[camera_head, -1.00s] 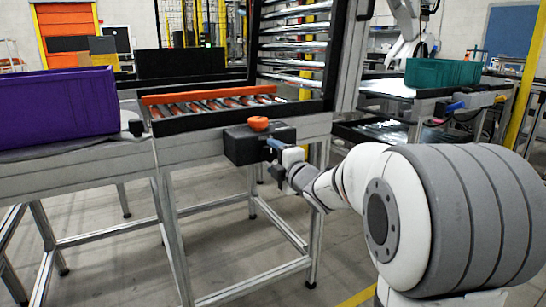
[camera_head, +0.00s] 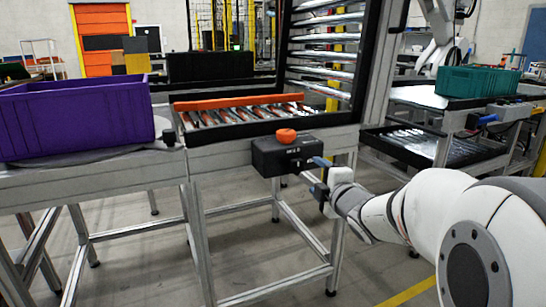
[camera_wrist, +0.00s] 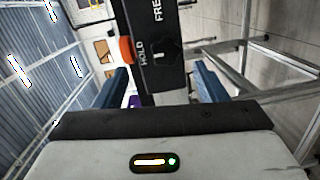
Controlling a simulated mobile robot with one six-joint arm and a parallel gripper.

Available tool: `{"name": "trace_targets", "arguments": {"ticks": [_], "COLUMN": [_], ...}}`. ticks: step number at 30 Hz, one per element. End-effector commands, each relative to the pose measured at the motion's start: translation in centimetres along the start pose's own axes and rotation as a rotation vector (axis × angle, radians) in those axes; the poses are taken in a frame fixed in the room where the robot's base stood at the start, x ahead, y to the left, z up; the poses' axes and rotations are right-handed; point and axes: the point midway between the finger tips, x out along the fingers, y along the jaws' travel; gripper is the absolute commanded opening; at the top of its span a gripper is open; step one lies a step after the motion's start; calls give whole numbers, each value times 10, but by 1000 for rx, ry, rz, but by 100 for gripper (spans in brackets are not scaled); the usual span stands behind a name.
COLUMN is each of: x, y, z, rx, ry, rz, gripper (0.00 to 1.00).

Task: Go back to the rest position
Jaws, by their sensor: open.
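My gripper (camera_head: 318,177) is open and empty, its two blue fingers apart, at the right edge of the black control box (camera_head: 285,155) in the head view. The box has an orange button (camera_head: 286,135) on top and is fixed to the front of the conveyor stand. In the wrist view the fingers of my gripper (camera_wrist: 161,84) stand either side of the box (camera_wrist: 150,35), which appears beyond them. Its face reads HOLD and FREE, with a small dark knob (camera_wrist: 159,54) between; its setting is hard to tell. Whether a finger touches the box is unclear.
A purple crate (camera_head: 75,117) stands on the left table. A roller conveyor (camera_head: 240,114) with an orange bar lies above the box, below a tilted roller rack (camera_head: 322,55). A teal crate (camera_head: 477,81) sits at right. Open floor shows in front of the stand.

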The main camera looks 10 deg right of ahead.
Motion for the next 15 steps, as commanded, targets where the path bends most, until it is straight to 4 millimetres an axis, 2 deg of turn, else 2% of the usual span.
{"name": "trace_targets", "arguments": {"ticks": [1,3,8,15], "x": [-7,-17,-46,-104], "y": [28,43,68,97], "z": [-1,2,5,-5], "rx": [47,138,360,702], "ry": [-38,-110,-279,-532], "rz": [-26,-76,-191,-355], "gripper": [65,65,65,65]}}
